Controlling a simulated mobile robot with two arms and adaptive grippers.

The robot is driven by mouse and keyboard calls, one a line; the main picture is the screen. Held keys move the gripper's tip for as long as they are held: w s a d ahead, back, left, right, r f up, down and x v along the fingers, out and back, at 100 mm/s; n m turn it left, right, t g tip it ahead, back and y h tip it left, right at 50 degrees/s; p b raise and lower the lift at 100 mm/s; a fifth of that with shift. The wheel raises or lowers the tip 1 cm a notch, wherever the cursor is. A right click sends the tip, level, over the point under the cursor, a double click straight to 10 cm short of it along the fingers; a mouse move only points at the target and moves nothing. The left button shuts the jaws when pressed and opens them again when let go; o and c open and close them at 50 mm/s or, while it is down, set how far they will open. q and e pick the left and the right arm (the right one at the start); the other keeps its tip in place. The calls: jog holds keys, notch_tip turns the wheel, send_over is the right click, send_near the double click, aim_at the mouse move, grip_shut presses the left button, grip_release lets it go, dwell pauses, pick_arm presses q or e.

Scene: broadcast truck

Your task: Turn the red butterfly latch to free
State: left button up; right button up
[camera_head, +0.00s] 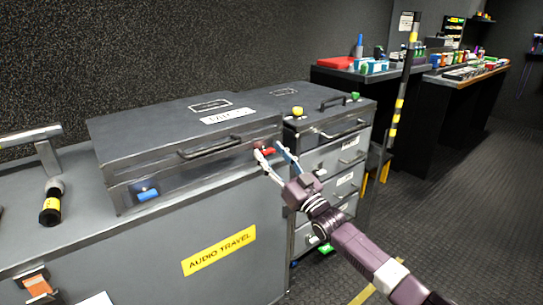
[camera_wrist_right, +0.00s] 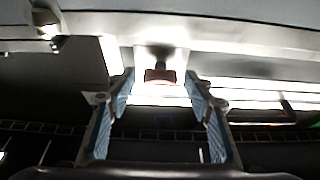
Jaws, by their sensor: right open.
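The red butterfly latch (camera_head: 267,152) is on the front of a grey flight case (camera_head: 180,135), near its right end. My right gripper (camera_head: 273,153) is at the latch, with its fingers on either side of it in the head view. In the right wrist view the red latch (camera_wrist_right: 160,76) sits ahead, between the open fingertips (camera_wrist_right: 160,88). The fingers look apart from it, with a gap on both sides. A blue latch (camera_head: 148,195) is on the left end of the same case front. My left gripper is not in view.
The case stands on a grey cabinet with a yellow "AUDIO TRAVEL" label (camera_head: 219,250). A drawer unit (camera_head: 340,150) with a yellow knob (camera_head: 297,111) stands close to the right. A black and yellow pole (camera_head: 403,95) rises behind my right arm. The floor at right is mostly clear.

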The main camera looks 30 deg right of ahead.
jog(key=shift+c, duration=0.4)
jog(key=c, duration=1.1)
